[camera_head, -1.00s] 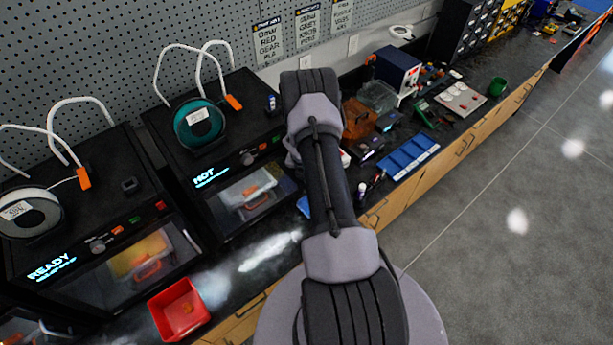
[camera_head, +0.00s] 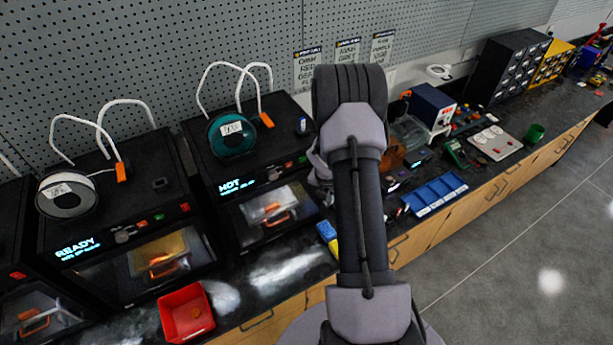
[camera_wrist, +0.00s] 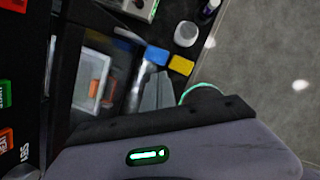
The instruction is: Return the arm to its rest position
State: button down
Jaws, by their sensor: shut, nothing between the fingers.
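My arm stands up from the bottom of the head view, in front of the workbench, with its elbow high before the pegboard. My gripper (camera_wrist: 158,92) shows in the wrist view as two grey fingers closed together, with nothing between them. In the wrist view the fingers are over the bench edge beside a printer window (camera_wrist: 95,82). A blue and yellow item (camera_head: 328,236) lies on the bench just left of my arm.
Printers marked READY (camera_head: 115,215) and HOT (camera_head: 245,170) stand at the left. A red bin (camera_head: 186,313) sits at the bench front. A blue tray (camera_head: 436,194), a green cup (camera_head: 534,133) and drawer cabinets (camera_head: 510,65) are to the right. The floor (camera_head: 520,255) at right is clear.

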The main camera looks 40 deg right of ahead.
jog(key=w+a+r+m+t+b, duration=0.1)
jog(key=a+r+m+b, duration=0.3)
jog(key=a+m+b, duration=0.4)
jog(key=w+a+r+m+t+b, duration=0.1)
jog(key=a+r+m+b, duration=0.3)
jog(key=a+b, duration=0.4)
jog(key=s+a+f+m+t+y+b, duration=0.1)
jog(key=s+a+f+m+y+b, duration=0.1)
jog(key=s+a+m+b, duration=0.5)
jog(key=s+a+f+m+t+y+b, duration=0.1)
jog(key=s+a+f+m+y+b, duration=0.1)
jog(key=s+a+m+b, duration=0.6)
jog(key=s+a+b, duration=0.2)
jog(key=s+a, duration=0.2)
jog(key=a, duration=0.1)
jog(key=shift+a+t+y, duration=0.3)
jog(key=shift+a, duration=0.05)
